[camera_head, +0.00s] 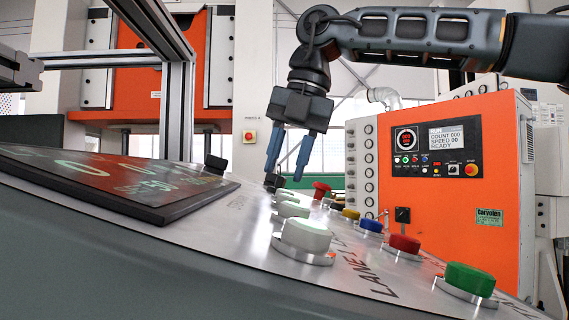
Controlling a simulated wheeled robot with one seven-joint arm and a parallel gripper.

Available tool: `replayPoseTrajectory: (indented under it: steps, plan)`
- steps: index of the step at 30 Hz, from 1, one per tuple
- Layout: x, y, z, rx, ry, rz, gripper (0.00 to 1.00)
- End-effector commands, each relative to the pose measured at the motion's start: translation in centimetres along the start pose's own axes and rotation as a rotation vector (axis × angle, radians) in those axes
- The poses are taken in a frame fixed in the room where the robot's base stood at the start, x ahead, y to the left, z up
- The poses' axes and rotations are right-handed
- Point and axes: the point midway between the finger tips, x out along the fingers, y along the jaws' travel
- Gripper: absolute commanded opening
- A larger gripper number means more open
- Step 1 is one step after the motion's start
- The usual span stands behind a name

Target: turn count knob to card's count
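My gripper (285,172) points down over the sloping control panel, with its two blue fingers apart and nothing visible between them. A small black knob (273,181) is just below the fingertips; I cannot tell whether they touch it. Another black knob or block (215,163) stands further left, by the screen's far edge. No label shows which one is the count knob. The display (447,137) on the orange machine seems to read "COUNT 600, SPEED 00, READY", in small print. I cannot make out a card with a count.
White buttons (306,235) stand in a row in front of my gripper. Red (404,243), blue (371,226), yellow (350,214) and green (470,279) buttons stand to the right. A dark tilted screen (110,178) covers the panel's left. The orange machine (420,215) stands behind.

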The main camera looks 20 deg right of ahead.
Motion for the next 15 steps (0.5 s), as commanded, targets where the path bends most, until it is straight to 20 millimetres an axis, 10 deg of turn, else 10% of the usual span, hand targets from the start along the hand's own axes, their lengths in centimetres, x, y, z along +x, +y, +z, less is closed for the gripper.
replayPoseTrajectory:
  steps: [15]
  plan:
    - [-6.1,0.0,0.1,0.0,-0.001,0.001,0.38]
